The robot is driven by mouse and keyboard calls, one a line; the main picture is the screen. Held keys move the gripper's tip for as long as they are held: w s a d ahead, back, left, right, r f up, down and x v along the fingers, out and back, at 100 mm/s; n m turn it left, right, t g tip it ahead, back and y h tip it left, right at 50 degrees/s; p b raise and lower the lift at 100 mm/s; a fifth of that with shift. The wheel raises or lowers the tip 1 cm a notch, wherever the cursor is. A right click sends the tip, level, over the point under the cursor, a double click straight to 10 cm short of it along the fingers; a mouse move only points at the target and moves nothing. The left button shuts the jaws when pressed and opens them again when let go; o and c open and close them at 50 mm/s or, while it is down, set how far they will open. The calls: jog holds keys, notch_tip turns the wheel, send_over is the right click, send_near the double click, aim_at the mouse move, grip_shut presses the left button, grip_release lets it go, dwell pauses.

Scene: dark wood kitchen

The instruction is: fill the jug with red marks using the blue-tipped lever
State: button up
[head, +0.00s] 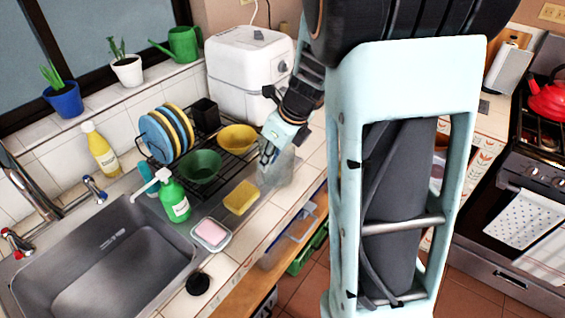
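A clear jug (278,175) stands on the counter right of the yellow sponge; its marks are too small to make out. My gripper (268,153) points down at the jug's upper left side. Whether its fingers are closed on the jug or only near it I cannot tell. The blue-tipped lever (95,189) is behind the sink, right of the metal faucet (31,190). A red-tipped lever (17,243) is on the faucet's other side. The sink (105,265) is at the lower left and looks empty.
A green soap bottle (173,198), yellow sponge (241,197) and pink soap dish (211,234) stand between jug and sink. A dish rack with a green bowl (201,166) and yellow bowl (237,138) is behind. A black stopper (198,284) lies by the sink.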

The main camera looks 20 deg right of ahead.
aim_at(260, 177)
jog(key=b+x, duration=0.1)
jog(key=x, duration=0.9)
jog(key=shift+s+d+b, duration=0.1)
jog(key=shift+b, duration=0.25)
grip_shut()
